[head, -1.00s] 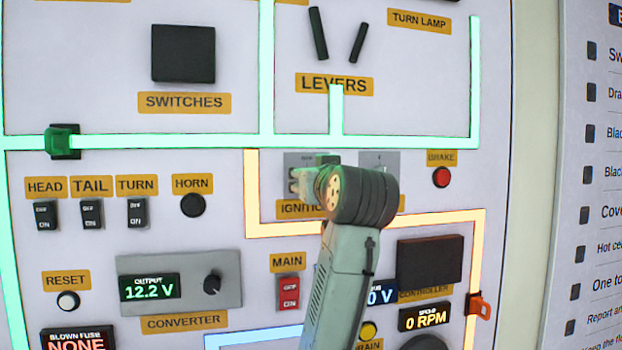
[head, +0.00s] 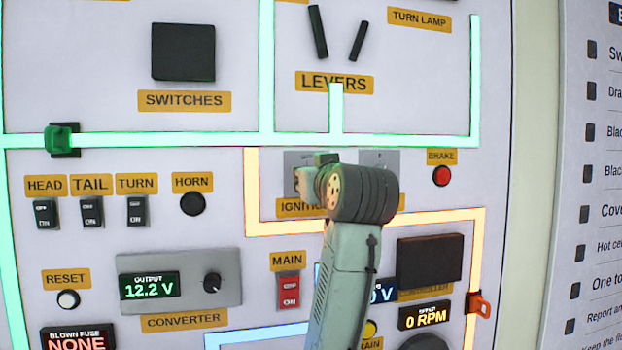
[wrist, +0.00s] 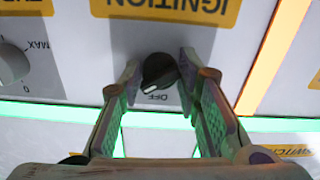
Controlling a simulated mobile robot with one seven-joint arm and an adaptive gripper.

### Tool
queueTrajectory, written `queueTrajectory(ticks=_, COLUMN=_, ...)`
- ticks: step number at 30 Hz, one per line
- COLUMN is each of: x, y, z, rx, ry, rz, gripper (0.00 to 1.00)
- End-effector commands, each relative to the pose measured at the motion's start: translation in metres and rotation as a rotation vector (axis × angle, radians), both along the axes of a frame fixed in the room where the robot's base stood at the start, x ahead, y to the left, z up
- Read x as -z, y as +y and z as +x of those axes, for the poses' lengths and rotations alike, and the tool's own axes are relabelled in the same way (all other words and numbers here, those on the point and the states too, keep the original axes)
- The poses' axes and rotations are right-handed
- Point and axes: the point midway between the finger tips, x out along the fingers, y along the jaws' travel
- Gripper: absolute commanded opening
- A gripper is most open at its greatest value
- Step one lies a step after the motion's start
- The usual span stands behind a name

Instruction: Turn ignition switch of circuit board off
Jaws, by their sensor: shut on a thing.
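The ignition switch is a black round knob (wrist: 159,71) on a grey plate, upside down in the wrist view. A white mark on its lower left edge lies close to the printed OFF word (wrist: 157,97). My gripper (wrist: 160,62) has one finger on each side of the knob and is shut on it. In the head view my gripper (head: 308,182) is at the ignition plate, above the IGNITION label (head: 297,207). My wrist hides the knob and part of that label there.
A second dial (wrist: 10,63) with a MAX mark sits beside the ignition plate. The red brake button (head: 441,176) is to the right, the horn button (head: 192,204) to the left. The red MAIN switch (head: 289,292) is below. Two levers (head: 338,34) stand above.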

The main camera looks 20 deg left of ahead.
Motion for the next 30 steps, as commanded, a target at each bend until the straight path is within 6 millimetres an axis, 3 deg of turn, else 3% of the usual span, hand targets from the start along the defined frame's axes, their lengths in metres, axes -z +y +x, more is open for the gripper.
queueTrajectory(ticks=30, x=-0.0002, y=-0.0013, z=0.001, rx=0.0, ry=-0.469, rz=-0.7, gripper=0.02)
